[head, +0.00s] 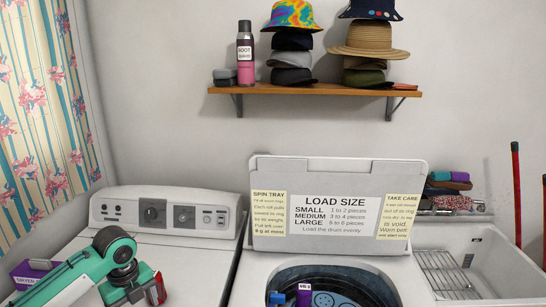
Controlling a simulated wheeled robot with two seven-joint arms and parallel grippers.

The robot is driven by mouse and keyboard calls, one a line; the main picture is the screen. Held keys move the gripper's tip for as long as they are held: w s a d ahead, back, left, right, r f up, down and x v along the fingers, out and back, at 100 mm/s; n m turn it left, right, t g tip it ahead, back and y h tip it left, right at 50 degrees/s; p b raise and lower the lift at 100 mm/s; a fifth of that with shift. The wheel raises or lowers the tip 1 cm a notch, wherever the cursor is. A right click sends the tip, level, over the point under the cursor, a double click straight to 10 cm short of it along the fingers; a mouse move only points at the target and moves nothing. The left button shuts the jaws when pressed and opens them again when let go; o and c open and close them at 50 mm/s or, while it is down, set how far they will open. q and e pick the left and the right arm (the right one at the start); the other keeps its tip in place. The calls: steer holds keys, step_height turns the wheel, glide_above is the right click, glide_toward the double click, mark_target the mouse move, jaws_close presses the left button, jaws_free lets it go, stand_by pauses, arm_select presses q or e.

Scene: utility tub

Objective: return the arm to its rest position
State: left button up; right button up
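My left arm (75,277) comes in from the lower left, over the front of the left machine. It bends at a dark joint, and its teal wrist points down. A red and grey piece shows at the end of the wrist. I cannot tell whether it is part of the gripper or a thing held. The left fingertips are not clearly seen. My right arm and gripper are not in view.
The open washer tub (375,277) has a blue item (276,298) and a purple item (304,294) at its front. Its raised lid (335,245) stands behind. A white machine (165,215) and purple box (33,270) are left, a sink (490,255) right. A shelf (315,90) holds hats.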

arm_select(q)
steer(key=s+d+f+n+t+h, duration=0.2)
steer(key=s+d+f+n, duration=0.7)
steer(key=s+d+f, duration=0.5)
steer(key=s+a+n+t+y, duration=0.1)
steer(key=s+a+n, duration=0.1)
steer(key=s+n, duration=0.55)
steer(key=s+a+n+y, duration=0.1)
steer(key=s+a+n, duration=0.1)
steer(key=s+n, duration=0.6)
step_height(320, 180, down, 32)
steer(key=s+m+g, duration=0.1)
steer(key=s, duration=0.1)
steer(key=s+a+f+g, duration=0.1)
steer(key=s+a+f, duration=0.2)
steer(key=s+f, duration=1.6)
steer(key=shift+a, duration=0.2)
